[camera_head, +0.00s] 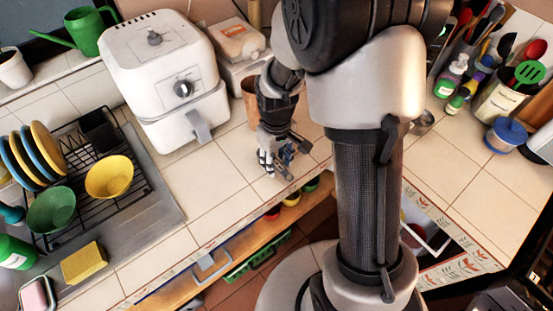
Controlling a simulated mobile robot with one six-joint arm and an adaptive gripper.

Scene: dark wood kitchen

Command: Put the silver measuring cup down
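My gripper (279,165) points down low over the tiled counter near its front edge, left of my arm's thick upright link. The fingers are small and dark here, and I cannot tell whether they are open or shut, or whether anything is between them. A small shiny silver item (424,121) shows on the counter just right of my arm, partly hidden by it. It may be the silver measuring cup, but it is too small to be sure. It is well apart from my gripper. I see no other clear measuring cup.
A white air fryer (166,80) stands behind left of my gripper, and a brown container (250,97) is close behind it. A dish rack (142,196) with plates and bowls is at left. Utensil holders (497,103) stand at right. Tiles (215,180) left of my gripper are clear.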

